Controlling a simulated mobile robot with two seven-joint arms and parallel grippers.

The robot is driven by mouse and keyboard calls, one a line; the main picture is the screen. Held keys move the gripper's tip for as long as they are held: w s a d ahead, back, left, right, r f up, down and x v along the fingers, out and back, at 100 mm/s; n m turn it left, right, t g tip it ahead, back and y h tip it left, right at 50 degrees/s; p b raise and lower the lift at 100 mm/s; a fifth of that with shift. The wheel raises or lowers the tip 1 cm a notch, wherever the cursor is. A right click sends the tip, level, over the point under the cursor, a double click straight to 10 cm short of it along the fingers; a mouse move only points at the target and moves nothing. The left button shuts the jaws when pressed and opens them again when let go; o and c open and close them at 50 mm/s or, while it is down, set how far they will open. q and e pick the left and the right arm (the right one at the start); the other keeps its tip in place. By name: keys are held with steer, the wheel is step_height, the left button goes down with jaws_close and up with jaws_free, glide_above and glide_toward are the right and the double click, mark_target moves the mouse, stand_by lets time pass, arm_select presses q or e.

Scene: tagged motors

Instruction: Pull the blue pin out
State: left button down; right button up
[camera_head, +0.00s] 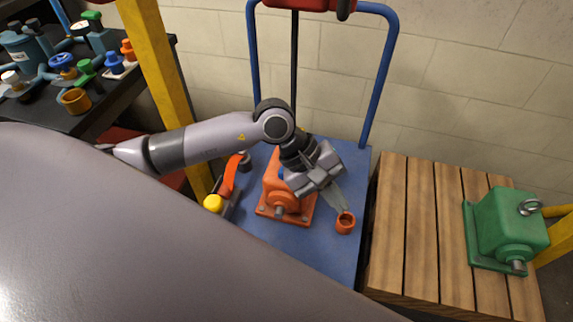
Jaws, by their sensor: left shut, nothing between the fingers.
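An orange motor (277,199) stands on the blue platform of a cart. My left gripper (341,203) reaches over the motor's right side from above. Its fingers are shut with nothing between them, and point down and right toward a small orange cup (345,224). I cannot tell whether the fingertips touch the cup. My right gripper is not in view.
The blue platform (318,268) has blue upright rails. A green motor (507,230) stands on a wooden pallet (400,225) at right. A dark bench (88,118) with valves is at left, behind a yellow post (160,70).

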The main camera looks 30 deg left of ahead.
arm_select(q)
steer(key=w+a+m+t+y+b, duration=0.1)
steer(key=w+a+y, duration=0.3)
steer(key=a, duration=0.4)
steer(key=w+a+m+t+y+b, duration=0.1)
steer(key=w+a+m+y, duration=0.3)
steer(key=a, duration=0.4)
steer(key=shift+a+t+y, duration=0.25)
steer(key=shift+t+y, duration=0.25)
steer(key=shift+y, duration=0.1)
steer(key=shift+f, duration=0.1)
steer(key=b+x, duration=0.2)
steer(key=x, duration=0.8)
steer(key=shift+d, duration=0.15)
